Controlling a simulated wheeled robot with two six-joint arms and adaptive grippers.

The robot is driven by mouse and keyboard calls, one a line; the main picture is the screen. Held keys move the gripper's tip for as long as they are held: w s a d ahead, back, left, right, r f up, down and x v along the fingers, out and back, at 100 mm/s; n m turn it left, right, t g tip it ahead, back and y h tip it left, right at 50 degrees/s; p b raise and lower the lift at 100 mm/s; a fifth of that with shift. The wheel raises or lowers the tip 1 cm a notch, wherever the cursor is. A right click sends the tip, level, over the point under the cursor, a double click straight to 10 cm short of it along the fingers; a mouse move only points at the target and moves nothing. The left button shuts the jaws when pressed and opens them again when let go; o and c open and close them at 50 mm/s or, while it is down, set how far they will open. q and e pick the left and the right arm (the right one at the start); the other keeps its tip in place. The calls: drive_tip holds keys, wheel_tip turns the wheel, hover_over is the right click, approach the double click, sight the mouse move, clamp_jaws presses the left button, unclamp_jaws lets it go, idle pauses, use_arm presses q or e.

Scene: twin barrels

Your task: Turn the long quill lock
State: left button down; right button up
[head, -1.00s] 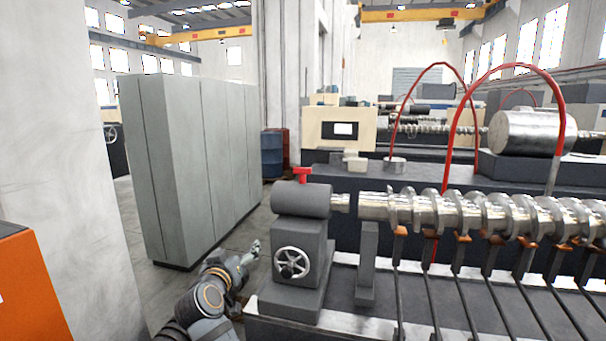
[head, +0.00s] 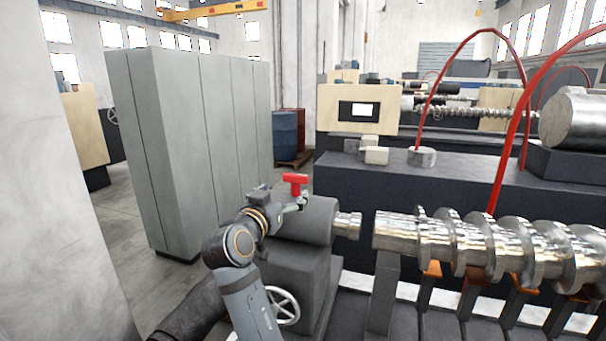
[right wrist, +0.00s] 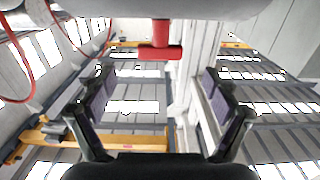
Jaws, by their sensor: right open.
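The quill lock (head: 295,180) is a red T-shaped handle standing on top of the grey tailstock barrel (head: 306,218) in the head view. In the right wrist view the red lock (right wrist: 160,52) is ahead of the fingers, its crossbar lying across the picture. My right gripper (head: 292,201) is beside the lock at the barrel's top left. It also shows in the right wrist view (right wrist: 155,88), open, with a finger on each side and nothing between the tips. The lock looks beyond the fingertips, not gripped. My left gripper is not in view.
A spoked handwheel (head: 284,306) is on the tailstock's front, below my right arm. A shiny screw shaft (head: 450,240) runs right from the tailstock. Grey cabinets (head: 190,140) stand behind at left, with open floor before them.

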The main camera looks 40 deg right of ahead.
sight(295, 179)
drive_tip(key=p+x, duration=0.1)
drive_tip(key=x, duration=0.1)
drive_tip(key=p+x, duration=0.1)
drive_tip(key=x, duration=0.2)
drive_tip(key=r+p+x, duration=0.1)
drive_tip(key=p+x, duration=0.1)
drive_tip(key=shift+w+d, duration=0.15)
drive_tip(key=shift+d, duration=0.25)
drive_tip(key=shift+w+d+p, duration=0.25)
drive_tip(key=shift+d+p, duration=0.05)
drive_tip(key=shift+d, duration=0.1)
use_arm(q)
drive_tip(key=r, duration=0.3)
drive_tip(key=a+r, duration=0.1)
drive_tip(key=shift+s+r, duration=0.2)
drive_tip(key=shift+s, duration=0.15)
use_arm(e)
drive_tip(key=shift+w+d+f, duration=0.1)
